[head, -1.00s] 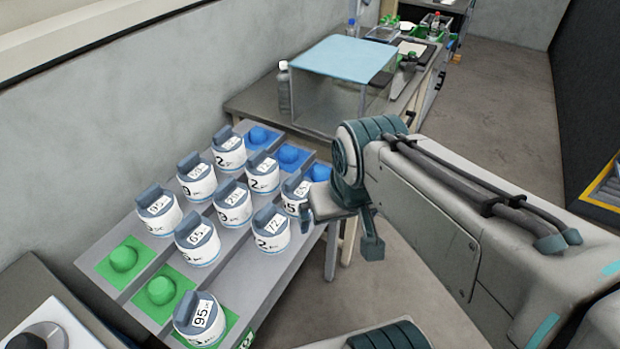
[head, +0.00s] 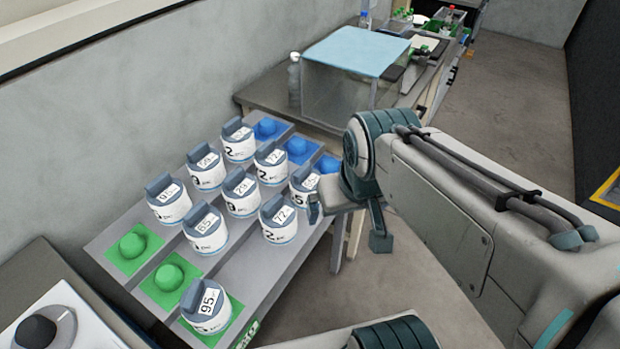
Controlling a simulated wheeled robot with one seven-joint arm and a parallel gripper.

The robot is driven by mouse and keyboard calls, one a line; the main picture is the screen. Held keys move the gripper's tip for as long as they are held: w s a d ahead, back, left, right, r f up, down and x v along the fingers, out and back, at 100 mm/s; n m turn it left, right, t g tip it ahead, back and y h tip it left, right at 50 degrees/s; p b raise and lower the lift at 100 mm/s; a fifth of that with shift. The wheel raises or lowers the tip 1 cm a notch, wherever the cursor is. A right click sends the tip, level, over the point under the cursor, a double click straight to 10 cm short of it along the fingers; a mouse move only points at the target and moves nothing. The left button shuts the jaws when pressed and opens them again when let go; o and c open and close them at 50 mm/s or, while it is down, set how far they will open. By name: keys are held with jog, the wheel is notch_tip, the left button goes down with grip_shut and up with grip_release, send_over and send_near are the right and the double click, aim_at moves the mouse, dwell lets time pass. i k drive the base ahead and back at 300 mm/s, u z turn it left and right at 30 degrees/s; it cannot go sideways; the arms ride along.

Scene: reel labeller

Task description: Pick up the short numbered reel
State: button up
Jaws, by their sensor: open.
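Several short white reels with grey-blue tops and number labels stand in rows on a sloped grey rack. One reel marked 95 (head: 207,306) stands alone on a green pad at the front. Which one is the task's reel I cannot tell. My gripper (head: 345,220) is open and empty, just right of the rack's right edge, apart from the reels. Its left finger is close to the reel behind 72.
The rack (head: 262,290) has green pads with knobs (head: 132,245) at the front and blue ones (head: 297,146) at the back. Behind it, a table holds a clear box with a light blue lid (head: 356,50) and a bottle (head: 294,80). Open floor lies right.

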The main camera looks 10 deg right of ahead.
aim_at(304, 181)
jog(key=u, duration=0.8)
jog(key=k, duration=0.7)
jog(key=z, duration=1.05)
jog(key=i, duration=0.5)
